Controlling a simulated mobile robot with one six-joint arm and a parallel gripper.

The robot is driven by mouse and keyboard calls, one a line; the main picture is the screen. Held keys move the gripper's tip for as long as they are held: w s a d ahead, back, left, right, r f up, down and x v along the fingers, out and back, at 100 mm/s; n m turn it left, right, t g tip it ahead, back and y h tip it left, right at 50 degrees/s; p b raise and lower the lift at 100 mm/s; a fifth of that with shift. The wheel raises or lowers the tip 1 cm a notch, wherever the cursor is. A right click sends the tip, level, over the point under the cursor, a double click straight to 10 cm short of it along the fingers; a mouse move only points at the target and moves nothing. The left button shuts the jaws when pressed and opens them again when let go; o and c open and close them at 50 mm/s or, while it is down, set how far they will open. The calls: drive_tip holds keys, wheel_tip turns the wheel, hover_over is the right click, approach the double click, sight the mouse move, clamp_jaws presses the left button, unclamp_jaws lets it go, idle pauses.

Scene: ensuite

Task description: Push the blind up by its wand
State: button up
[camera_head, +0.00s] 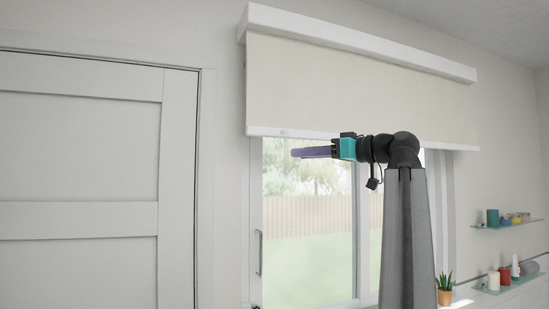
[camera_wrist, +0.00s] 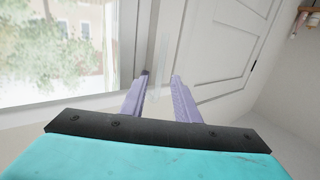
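The cream roller blind (camera_head: 350,85) hangs partly down over the window, its white bottom bar (camera_head: 350,139) above the glass. My gripper (camera_head: 297,152) points left just below that bar, in front of the upper pane. In the wrist view its two purple fingers (camera_wrist: 159,78) stand apart with a gap between them. A faint, see-through upright strip (camera_wrist: 160,62), perhaps the wand, shows beyond and between the fingertips; I cannot tell how far off it is. I cannot make out the wand in the head view.
A white panelled door (camera_head: 80,170) is left of the window (camera_head: 310,210). At right are glass shelves (camera_head: 508,223) with bottles and jars, and a potted plant (camera_head: 445,288). The space left of my gripper is clear.

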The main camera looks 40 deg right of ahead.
drive_tip(key=w+a, duration=0.2)
drive_tip(key=w, duration=0.8)
clamp_jaws()
